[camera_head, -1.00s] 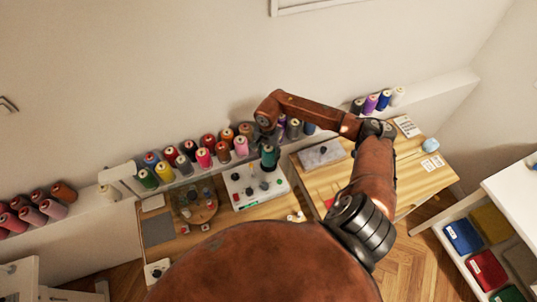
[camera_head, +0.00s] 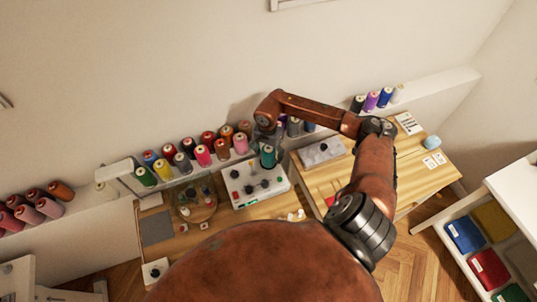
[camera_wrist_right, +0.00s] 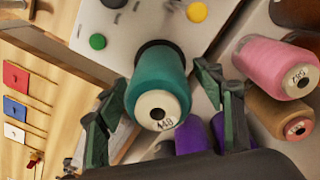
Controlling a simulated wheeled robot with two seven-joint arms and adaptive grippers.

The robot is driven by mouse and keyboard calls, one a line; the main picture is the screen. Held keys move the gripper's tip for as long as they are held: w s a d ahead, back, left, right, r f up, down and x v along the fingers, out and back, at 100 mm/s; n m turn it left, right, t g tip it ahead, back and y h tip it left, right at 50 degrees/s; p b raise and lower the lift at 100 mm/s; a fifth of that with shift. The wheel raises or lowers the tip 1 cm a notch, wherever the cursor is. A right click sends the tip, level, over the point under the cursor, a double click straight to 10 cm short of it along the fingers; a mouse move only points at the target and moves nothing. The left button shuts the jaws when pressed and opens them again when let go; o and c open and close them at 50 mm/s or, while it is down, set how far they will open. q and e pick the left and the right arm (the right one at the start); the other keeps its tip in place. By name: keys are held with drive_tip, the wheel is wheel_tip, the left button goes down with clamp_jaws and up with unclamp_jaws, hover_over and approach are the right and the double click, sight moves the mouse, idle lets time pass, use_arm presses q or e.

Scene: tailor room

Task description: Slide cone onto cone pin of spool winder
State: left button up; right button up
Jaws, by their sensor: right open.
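The teal cone (camera_head: 267,158) stands at the back right of the white spool winder (camera_head: 241,196). In the right wrist view the teal cone (camera_wrist_right: 155,88) shows its pale end marked 448 towards me. Its far end meets a dark round base on the winder (camera_wrist_right: 120,32); the pin itself is hidden. My right gripper (camera_wrist_right: 168,115) is open, with one finger on each side of the cone and visible gaps between. In the head view the right gripper (camera_head: 268,138) is small and partly hidden near the cone's top. My left gripper is not in view.
A row of coloured thread cones (camera_head: 203,156) stands on the ledge behind the winder. Pink (camera_wrist_right: 275,68) and brown cones are close beside the gripper. A grey block (camera_head: 322,152) lies on the right table. A round clear-topped device (camera_head: 195,203) stands left of the winder.

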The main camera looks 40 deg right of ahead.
wheel_tip(320, 180, up, 12)
drive_tip(key=shift+w, duration=0.1)
idle(0.6)
